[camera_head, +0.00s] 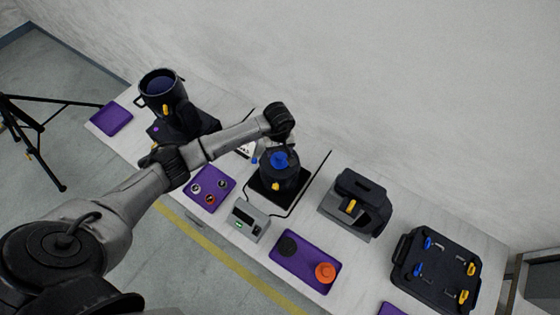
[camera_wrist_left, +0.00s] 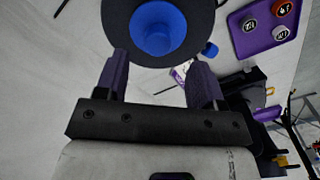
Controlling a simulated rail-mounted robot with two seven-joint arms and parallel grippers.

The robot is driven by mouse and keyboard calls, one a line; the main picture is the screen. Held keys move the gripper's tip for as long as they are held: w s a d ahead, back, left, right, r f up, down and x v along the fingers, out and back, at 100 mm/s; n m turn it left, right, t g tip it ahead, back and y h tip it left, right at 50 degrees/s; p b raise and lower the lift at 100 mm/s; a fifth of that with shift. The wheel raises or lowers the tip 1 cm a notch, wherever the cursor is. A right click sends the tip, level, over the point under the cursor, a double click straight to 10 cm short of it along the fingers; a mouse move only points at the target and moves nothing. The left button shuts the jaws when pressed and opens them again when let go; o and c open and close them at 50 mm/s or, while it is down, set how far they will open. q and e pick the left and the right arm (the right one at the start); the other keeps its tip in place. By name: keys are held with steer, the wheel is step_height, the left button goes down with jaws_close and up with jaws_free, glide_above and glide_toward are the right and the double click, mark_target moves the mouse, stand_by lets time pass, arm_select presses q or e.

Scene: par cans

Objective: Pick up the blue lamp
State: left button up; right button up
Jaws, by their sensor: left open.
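The blue lamp (camera_head: 279,159) sits on top of a round black can (camera_head: 281,180), which stands on a black square pad in the middle of the table. In the left wrist view the lamp (camera_wrist_left: 158,28) is a blue dome at the centre of a black disc. My left gripper (camera_wrist_left: 160,62) is open, its two purple-grey fingers apart and pointing toward the disc, with nothing between them. In the head view my left wrist is just above and behind the lamp, and the fingers are mostly hidden. My right gripper is not in view.
A purple tray (camera_head: 225,184) with several small round pieces and a grey box (camera_head: 245,223) with a green display lie in front. Another purple tray (camera_head: 276,259) holds a black and an orange disc. Black cases (camera_head: 352,237) stand right. A black can (camera_head: 157,101) stands far left.

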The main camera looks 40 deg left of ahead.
mark_target(280, 156)
arm_select(q)
steer(key=shift+d+f, duration=0.1)
steer(key=shift+f, duration=0.3)
step_height(280, 156, down, 3)
steer(key=shift+d+f+p, duration=0.15)
steer(key=shift+p, duration=0.6)
steer(key=shift+f, duration=0.6)
jaws_close()
steer(key=shift+r, duration=0.1)
